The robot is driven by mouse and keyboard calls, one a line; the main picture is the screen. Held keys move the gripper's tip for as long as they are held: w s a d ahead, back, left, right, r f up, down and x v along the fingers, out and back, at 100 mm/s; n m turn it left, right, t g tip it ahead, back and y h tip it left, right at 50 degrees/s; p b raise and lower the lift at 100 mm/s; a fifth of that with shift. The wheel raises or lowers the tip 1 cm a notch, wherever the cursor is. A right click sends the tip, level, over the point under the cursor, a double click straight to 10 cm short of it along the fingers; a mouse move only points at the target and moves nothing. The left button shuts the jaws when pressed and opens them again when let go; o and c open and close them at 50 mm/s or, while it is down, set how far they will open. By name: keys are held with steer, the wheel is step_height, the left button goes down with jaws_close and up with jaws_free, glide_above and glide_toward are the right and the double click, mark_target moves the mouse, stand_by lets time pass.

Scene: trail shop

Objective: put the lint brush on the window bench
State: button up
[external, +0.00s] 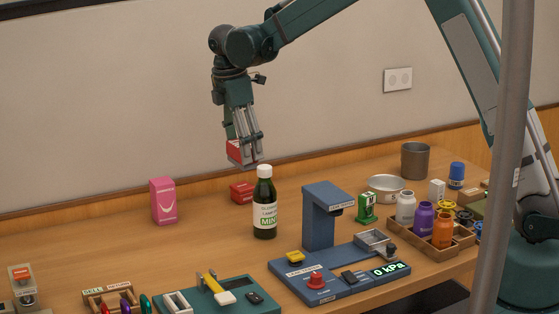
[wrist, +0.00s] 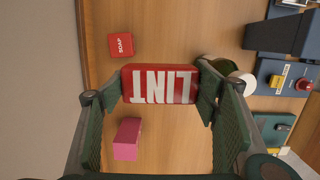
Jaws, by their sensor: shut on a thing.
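The lint brush is a red block with white LINT lettering; it shows in the wrist view (wrist: 158,84) and in the external view (external: 236,150). My gripper (external: 243,158) is shut on it, with one finger at each end of the block in the wrist view. My gripper holds it in the air above the wooden bench top (external: 205,255), up and left of the dark green bottle with a white cap (external: 265,215). I cannot tell whether this wooden top is the window bench; no window is in view.
A pink box (external: 164,201) and a red soap box (external: 242,192) stand near the wall. Bare wood lies between the pink box and bottle.

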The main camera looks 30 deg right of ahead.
steer(key=s+a+n, duration=0.2)
steer(key=s+a, duration=0.1)
steer(key=a, duration=1.4)
steer(key=s+a+n, duration=0.2)
steer(key=s+a, duration=0.2)
steer(key=a, duration=1.4)
steer(key=shift+t, duration=0.4)
steer(key=f, duration=0.5)
steer(key=shift+w+d+f, duration=0.15)
steer(key=shift+w, duration=0.1)
steer(key=shift+f, duration=3.15)
steer(key=shift+f, duration=0.1)
steer(key=shift+f, duration=1.75)
steer(key=shift+f, duration=0.15)
